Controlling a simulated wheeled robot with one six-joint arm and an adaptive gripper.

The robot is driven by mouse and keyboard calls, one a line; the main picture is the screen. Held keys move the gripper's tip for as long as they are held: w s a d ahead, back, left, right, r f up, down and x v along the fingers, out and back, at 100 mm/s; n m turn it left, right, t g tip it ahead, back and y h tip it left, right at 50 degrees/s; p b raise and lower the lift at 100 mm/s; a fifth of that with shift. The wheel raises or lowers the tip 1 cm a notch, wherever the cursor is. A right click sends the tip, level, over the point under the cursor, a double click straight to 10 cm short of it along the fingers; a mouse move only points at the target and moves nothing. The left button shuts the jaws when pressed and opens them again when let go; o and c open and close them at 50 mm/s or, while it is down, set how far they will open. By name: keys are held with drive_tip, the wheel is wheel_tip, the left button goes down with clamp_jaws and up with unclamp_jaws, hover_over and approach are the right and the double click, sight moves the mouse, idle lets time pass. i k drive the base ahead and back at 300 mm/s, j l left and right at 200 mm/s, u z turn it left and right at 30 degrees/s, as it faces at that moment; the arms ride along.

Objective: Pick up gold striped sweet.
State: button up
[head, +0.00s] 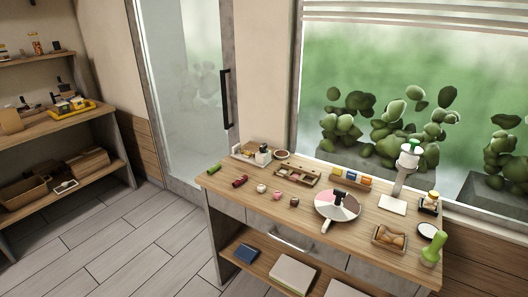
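Several small sweet-sized things lie along the front left of the wooden table (330,232). They are a green roll-shaped piece (214,168), a dark red one (239,182), a pale cream one (262,188), a pink one (277,195) and a brownish one (294,202). They stand apart from each other. They are too small to show gold stripes clearly, so I cannot tell which one is the gold striped sweet. My gripper does not show in the head view.
A round segmented dish (335,207) stands mid-table. Behind the small pieces is a compartmented wooden tray (297,175). A white stand (393,204), a wooden tray (390,237) and a green upright object (431,248) are at right. Floor (130,235) at left is clear.

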sight(246, 153)
drive_tip(key=i+l+u, duration=0.2)
drive_tip(key=u, duration=0.15)
drive_tip(key=i+l+u, duration=0.3)
drive_tip(key=i+j+u, duration=0.15)
drive_tip(key=u, duration=0.2)
drive_tip(key=i+u, duration=0.5)
drive_tip(key=u, duration=0.2)
drive_tip(key=i+z, duration=0.2)
drive_tip(key=i, duration=0.3)
drive_tip(key=i+j+z, duration=0.2)
drive_tip(key=i, duration=0.35)
drive_tip(key=i+j+z, duration=0.15)
drive_tip(key=i, duration=0.35)
